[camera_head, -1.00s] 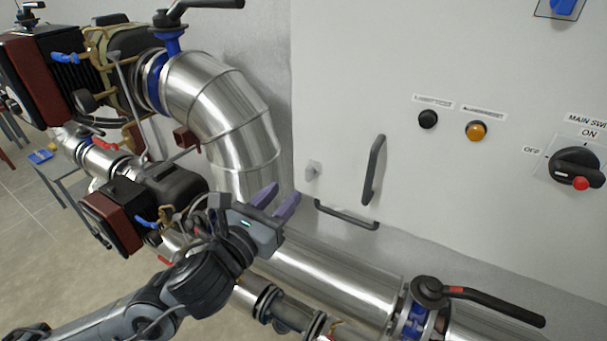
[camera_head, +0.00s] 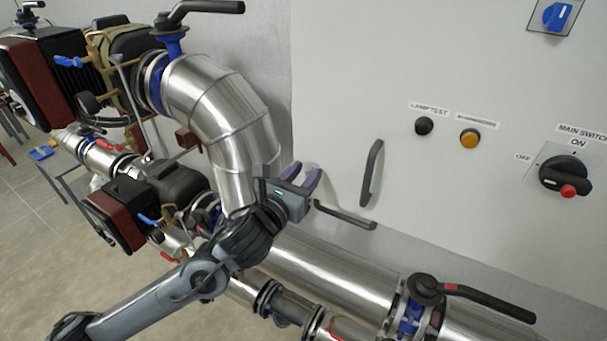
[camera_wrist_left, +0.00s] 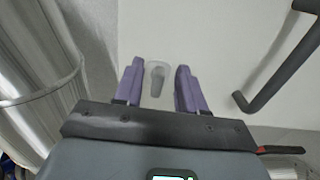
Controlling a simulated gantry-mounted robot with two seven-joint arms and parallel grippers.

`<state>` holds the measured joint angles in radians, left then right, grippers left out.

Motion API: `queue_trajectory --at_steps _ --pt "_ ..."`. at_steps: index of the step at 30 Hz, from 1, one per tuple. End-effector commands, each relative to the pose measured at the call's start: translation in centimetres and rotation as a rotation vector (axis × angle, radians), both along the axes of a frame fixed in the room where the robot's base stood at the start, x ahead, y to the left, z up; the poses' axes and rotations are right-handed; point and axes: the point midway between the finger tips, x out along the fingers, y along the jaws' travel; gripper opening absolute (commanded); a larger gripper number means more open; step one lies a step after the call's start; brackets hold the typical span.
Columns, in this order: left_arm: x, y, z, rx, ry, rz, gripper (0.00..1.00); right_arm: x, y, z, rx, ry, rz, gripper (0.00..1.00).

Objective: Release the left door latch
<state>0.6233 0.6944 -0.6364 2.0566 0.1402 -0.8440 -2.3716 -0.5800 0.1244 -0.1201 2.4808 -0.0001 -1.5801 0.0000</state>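The left door latch is a small grey knob-like piece (camera_wrist_left: 157,80) on the white cabinet door; the left wrist view shows it between my left gripper's fingers, with clear gaps to both. In the head view my gripper covers most or all of it. My left gripper (camera_head: 312,178) has purple fingers and is open in front of the latch; it also shows in the left wrist view (camera_wrist_left: 160,88). I cannot tell how deep the fingers reach around the latch. My right gripper is in neither view.
A dark vertical handle (camera_head: 371,172) and a lower dark bar handle (camera_head: 345,214) are right of the gripper. A silver pipe elbow (camera_head: 225,105) stands close on the left. A large pipe (camera_head: 335,272) runs below. The cabinet (camera_head: 340,90) carries a main switch (camera_head: 565,175).

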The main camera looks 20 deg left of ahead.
Motion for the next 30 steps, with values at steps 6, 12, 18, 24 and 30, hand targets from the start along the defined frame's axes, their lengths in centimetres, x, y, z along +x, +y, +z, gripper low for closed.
queue_trajectory --at_steps 6,12,18,24,30 --pt "-0.02 0.0 0.02 0.0 0.0 0.0 0.11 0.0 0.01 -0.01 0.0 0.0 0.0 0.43" --pt "-0.03 0.0 0.02 0.0 0.0 0.0 0.0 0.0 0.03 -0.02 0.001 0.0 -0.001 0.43" --pt "-0.02 0.04 -0.01 -0.015 0.002 0.0 0.0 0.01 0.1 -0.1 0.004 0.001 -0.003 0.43" --pt "-0.02 0.17 -0.07 -0.087 0.012 0.0 0.0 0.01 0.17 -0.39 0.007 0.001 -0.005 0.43" --pt "0.02 0.43 -0.16 -0.227 0.032 0.001 0.0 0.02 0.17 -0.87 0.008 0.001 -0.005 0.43"
